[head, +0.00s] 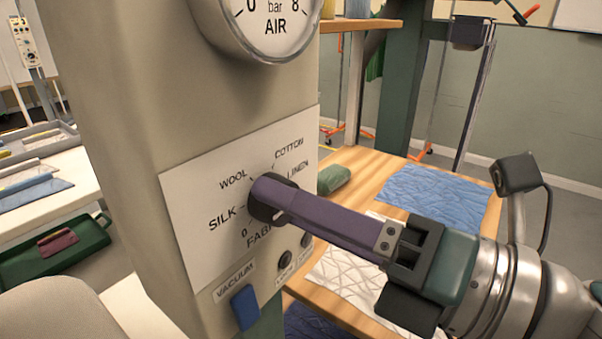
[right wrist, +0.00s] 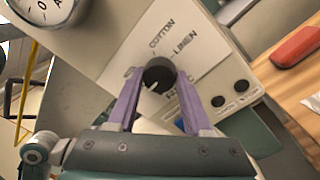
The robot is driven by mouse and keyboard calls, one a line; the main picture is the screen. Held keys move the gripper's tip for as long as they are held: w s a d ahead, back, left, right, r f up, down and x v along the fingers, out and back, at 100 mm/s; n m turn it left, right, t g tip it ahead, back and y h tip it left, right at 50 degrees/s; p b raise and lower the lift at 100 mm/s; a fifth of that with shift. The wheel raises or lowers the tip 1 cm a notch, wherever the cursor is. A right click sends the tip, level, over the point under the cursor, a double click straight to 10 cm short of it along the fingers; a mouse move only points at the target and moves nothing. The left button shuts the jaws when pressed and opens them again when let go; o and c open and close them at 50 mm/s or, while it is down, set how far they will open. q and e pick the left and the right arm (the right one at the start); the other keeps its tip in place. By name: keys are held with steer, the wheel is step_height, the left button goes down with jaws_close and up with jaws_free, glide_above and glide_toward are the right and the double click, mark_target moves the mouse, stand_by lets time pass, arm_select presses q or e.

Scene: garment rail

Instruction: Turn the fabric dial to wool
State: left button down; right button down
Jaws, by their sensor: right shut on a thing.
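The fabric dial (head: 262,211) is a dark round knob on a white label plate (head: 200,248) on the beige column. WOOL stands at its upper left, SILK at its left, 0 at its lower left, COTTON above and LINEN at its upper right. My right gripper (head: 272,195) reaches in from the right and is shut on the dial. In the right wrist view its purple fingers (right wrist: 159,82) lie on either side of the dial (right wrist: 158,72). A pale line shows on the dial's face there; I cannot tell which label it points to. My left gripper is out of view.
An air gauge (head: 262,22) sits above the plate. A blue vacuum switch (head: 245,307) and small dark buttons (head: 285,260) are below the dial. A wooden table (head: 372,170) with blue cloth (head: 432,195) and white cloth (head: 345,275) stands behind my right arm.

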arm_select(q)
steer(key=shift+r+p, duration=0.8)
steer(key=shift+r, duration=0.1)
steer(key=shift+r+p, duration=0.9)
arm_select(e)
steer(key=m, duration=0.6)
steer(key=m+t, duration=0.1)
steer(key=m, duration=0.6)
steer(key=shift+h, duration=0.3)
steer(key=shift+c, duration=1.5)
jaws_free()
steer(key=shift+a, duration=0.1)
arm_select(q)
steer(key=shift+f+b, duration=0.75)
arm_select(e)
steer(key=v, duration=1)
